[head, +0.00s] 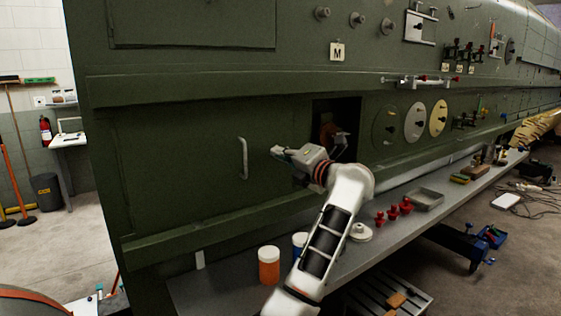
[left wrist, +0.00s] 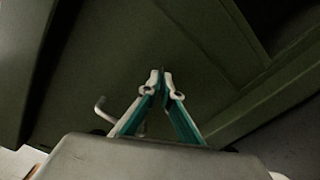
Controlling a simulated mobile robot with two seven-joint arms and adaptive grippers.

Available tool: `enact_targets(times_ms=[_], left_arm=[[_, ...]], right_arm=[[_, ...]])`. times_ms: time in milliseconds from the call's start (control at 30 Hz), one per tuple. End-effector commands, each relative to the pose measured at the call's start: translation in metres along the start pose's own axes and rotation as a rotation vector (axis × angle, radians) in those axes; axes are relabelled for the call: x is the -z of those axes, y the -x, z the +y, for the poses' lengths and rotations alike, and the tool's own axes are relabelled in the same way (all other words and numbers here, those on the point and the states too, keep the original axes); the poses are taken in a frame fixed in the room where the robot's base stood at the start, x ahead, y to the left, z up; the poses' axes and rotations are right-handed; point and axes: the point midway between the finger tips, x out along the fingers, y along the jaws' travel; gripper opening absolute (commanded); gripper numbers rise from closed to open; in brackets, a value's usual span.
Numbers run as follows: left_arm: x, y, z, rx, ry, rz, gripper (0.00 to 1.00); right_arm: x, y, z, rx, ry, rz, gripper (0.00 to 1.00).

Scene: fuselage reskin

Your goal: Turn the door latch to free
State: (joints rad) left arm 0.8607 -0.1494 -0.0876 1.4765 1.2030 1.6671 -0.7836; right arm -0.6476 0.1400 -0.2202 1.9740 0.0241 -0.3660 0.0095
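A pale metal handle (head: 243,158) stands upright on the green door panel (head: 180,165) of the fuselage side. The handle also shows in the left wrist view (left wrist: 103,112), to the left of the fingers. My left gripper (head: 277,151) is to the right of the handle, apart from it. Its fingertips meet in the left wrist view (left wrist: 160,76), with nothing seen between them. I cannot make out a separate door latch on this panel. My right gripper is not in view.
A dark opening (head: 343,112) lies behind my left wrist. A grey bench (head: 225,283) runs along the fuselage, with an orange jar (head: 269,264), red pieces (head: 393,211) and a tray (head: 427,199). Ledges (head: 200,88) stick out above and below the panel.

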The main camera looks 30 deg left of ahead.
Motion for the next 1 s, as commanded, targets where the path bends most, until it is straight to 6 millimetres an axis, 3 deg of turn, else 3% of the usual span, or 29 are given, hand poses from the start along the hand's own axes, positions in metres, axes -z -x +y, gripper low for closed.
enact_targets(times_ms=[800,1000], left_arm=[[0.002,-0.001,-0.005,0.002,0.763,0.002,0.00],[0.002,-0.001,-0.004,0.001,0.907,0.002,0.00]], right_arm=[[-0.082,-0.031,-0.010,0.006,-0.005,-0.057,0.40],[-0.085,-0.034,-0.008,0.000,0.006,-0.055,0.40]])
